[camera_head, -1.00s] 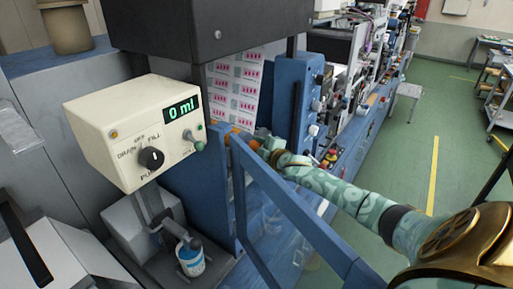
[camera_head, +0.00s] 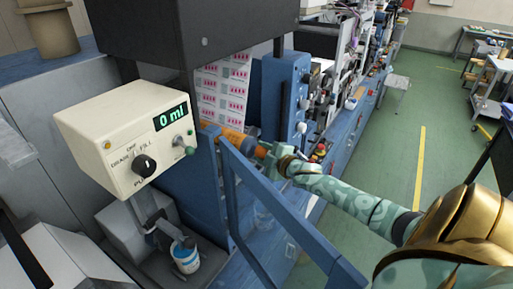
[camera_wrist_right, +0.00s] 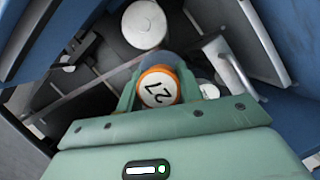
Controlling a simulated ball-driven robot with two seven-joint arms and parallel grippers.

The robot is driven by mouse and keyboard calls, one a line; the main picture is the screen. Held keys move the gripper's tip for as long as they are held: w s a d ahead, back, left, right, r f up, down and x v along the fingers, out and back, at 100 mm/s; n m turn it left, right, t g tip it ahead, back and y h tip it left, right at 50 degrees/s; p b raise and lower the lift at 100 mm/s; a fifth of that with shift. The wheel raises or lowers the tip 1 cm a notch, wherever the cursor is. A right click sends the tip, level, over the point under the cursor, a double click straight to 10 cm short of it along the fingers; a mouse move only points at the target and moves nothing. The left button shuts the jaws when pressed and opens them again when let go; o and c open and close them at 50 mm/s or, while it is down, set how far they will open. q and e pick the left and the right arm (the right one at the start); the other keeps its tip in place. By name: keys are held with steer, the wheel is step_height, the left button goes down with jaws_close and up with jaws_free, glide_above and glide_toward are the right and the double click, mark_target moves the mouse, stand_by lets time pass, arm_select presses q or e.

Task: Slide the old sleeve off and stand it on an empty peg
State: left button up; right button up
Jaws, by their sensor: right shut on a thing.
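An orange sleeve (camera_head: 238,142) shows in the head view, lying sideways between the label web and my right gripper. The blue frame bar hides part of it. In the right wrist view the sleeve's round end (camera_wrist_right: 158,88) faces me, white with an orange rim and the number 27. My right gripper (camera_head: 271,160) is shut on the sleeve's near end. In the wrist view its green fingers (camera_wrist_right: 165,85) sit on both sides of it. Whether the sleeve's far end is still on a shaft is hidden. I cannot make out any peg. My left gripper is not in view.
A blue guard frame (camera_head: 285,220) stands in front of the sleeve, close to my right forearm. A cream control box (camera_head: 125,135) reading 0 ml is at the left, with a blue-and-white pot (camera_head: 186,258) below. The green floor (camera_head: 390,150) at the right is open.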

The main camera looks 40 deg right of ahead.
steer(key=s+d+p, duration=0.2)
steer(key=s+p, duration=0.1)
steer(key=s, duration=0.5)
steer(key=shift+d, duration=0.2)
steer(key=shift+s, duration=0.1)
steer(key=o, duration=1.8)
steer(key=shift+c, duration=0.2)
steer(key=shift+s+p, duration=0.1)
steer(key=shift+p, duration=0.2)
steer(key=s+r+p, duration=0.1)
steer(key=s+p, duration=0.4)
steer(key=s, duration=0.3)
steer(key=shift+s+a+r, duration=0.25)
steer(key=shift+s, duration=0.1)
